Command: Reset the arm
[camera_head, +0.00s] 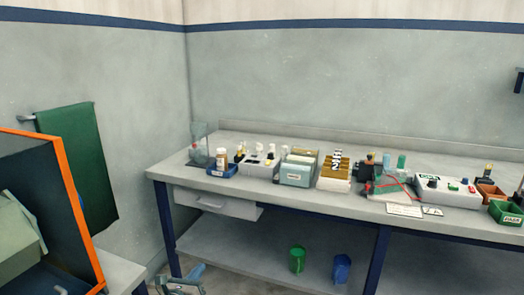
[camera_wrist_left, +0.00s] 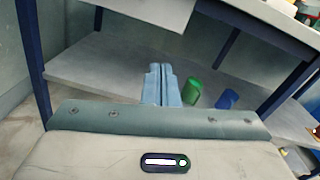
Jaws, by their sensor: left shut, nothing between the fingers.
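My left gripper (camera_head: 190,278) shows at the bottom of the head view, low in front of the workbench (camera_head: 170,174). In the left wrist view its two light blue fingers (camera_wrist_left: 160,72) lie side by side, closed and empty. They point toward the bench's lower shelf (camera_wrist_left: 90,62), and nothing touches them. My right gripper is in neither view.
A green cup (camera_head: 297,259) and a blue cup (camera_head: 341,268) stand on the lower shelf. The benchtop holds several trays, boxes and devices. An orange-edged dark panel (camera_head: 75,215) stands at the left. A green cloth (camera_head: 80,160) hangs on the wall.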

